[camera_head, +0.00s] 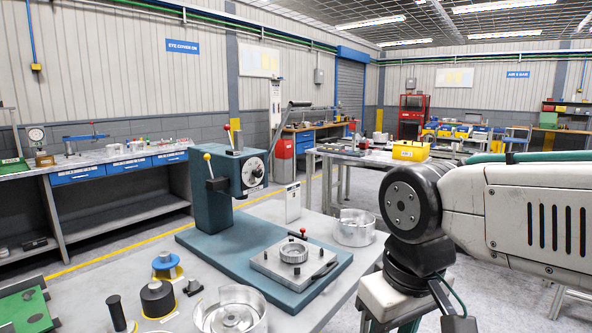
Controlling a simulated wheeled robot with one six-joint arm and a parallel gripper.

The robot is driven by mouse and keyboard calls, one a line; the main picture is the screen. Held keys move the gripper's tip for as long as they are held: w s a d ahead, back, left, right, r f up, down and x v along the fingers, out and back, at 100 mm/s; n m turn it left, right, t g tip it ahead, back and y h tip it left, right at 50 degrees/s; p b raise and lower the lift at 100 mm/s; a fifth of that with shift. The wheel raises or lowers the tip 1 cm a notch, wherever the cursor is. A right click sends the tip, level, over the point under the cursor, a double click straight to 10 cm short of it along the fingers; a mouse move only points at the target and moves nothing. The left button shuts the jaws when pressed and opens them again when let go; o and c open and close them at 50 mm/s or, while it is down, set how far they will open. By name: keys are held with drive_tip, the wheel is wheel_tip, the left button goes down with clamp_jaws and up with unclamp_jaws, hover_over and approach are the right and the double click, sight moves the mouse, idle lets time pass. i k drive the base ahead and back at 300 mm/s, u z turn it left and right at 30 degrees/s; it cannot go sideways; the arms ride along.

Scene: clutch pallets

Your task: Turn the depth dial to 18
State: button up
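A blue-green bench press (218,187) stands upright on a grey bench. A round dial (253,171) with a dark centre and pale rim is on the right face of its head; its numbers are too small to read. I cannot tell from its markings whether this is the depth dial. My arm comes in from the right and bends down at a dark joint, well to the right of the dial and apart from it. The fingers of my gripper do not show; the arm's end runs to the bottom edge.
A fixture plate with a metal ring (293,252) sits on the press base (225,240). Clear round trays (354,228) stand right of it and in front (230,313). Dark and coloured knobs (157,297) stand front left. A lever (300,104) sticks out right above the press.

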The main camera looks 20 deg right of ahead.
sight(258, 173)
drive_tip(key=z, duration=0.4)
drive_tip(key=k, duration=0.55)
drive_tip(key=z, duration=0.85)
drive_tip(key=i, duration=1.25)
drive_tip(key=u, duration=0.55)
